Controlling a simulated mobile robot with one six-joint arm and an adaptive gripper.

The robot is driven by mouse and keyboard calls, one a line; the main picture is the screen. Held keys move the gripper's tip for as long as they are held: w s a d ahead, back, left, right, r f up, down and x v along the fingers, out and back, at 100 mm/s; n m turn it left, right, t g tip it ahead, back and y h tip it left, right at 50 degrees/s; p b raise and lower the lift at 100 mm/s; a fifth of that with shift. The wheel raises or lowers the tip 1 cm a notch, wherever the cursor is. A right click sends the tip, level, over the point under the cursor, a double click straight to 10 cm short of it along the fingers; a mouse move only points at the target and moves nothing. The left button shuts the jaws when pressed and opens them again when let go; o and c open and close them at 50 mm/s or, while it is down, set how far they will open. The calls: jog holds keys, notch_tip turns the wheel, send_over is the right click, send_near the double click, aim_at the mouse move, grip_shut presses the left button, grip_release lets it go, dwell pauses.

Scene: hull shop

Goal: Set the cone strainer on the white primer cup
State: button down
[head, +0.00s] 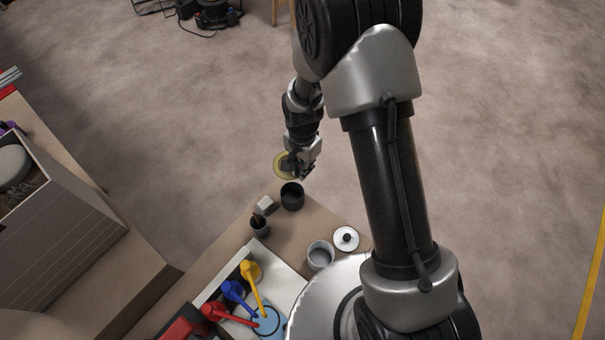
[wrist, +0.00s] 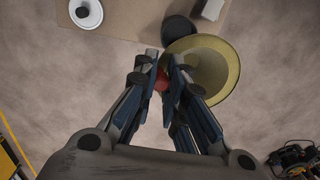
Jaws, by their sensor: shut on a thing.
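The cone strainer (wrist: 222,62) is a round olive-yellow piece with a wide rim. In the wrist view a small red part shows between my fingertips, by the strainer's edge. My gripper (wrist: 163,60) is shut on the strainer, which sits to the right of the fingers there. In the head view the strainer (head: 280,164) is left of my gripper (head: 304,172), out past the bench's far corner. A pale grey-white cup (head: 320,256), probably the white primer cup, stands open-topped on the bench near my base, well apart from the strainer.
A black cup (head: 292,197) stands at the bench corner, closest to my gripper. A pale block (head: 265,205), a dark pot with a brush (head: 260,228) and a white lid with black knob (head: 346,239) stand nearby. A tray holds yellow, blue and red tools (head: 250,272).

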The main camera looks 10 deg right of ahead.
jog(key=shift+r+p, duration=2.1)
jog(key=shift+r, duration=1.55)
